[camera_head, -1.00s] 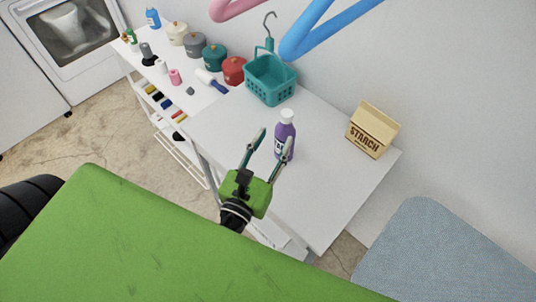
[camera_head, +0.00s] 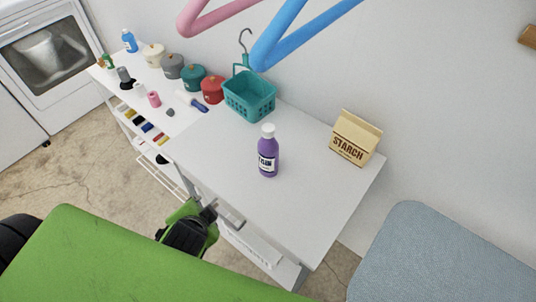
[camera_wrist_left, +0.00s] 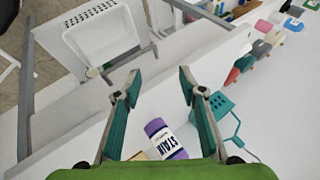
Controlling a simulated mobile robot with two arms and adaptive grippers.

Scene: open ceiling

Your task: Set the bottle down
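The purple bottle (camera_head: 268,152) with a white cap and a white label stands upright on the white table (camera_head: 222,150). My left gripper (camera_head: 215,210) is at the table's near edge in the head view, apart from the bottle. The left wrist view shows the left gripper (camera_wrist_left: 158,78) open, its teal fingers spread and nothing between the tips. My right gripper is not in view.
A teal basket (camera_head: 249,97) stands behind the bottle, and a starch box (camera_head: 355,138) stands to its right. Several lidded pots (camera_head: 193,77) line the wall. A green surface (camera_head: 110,262) fills the lower left foreground. The tabletop around the bottle is clear.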

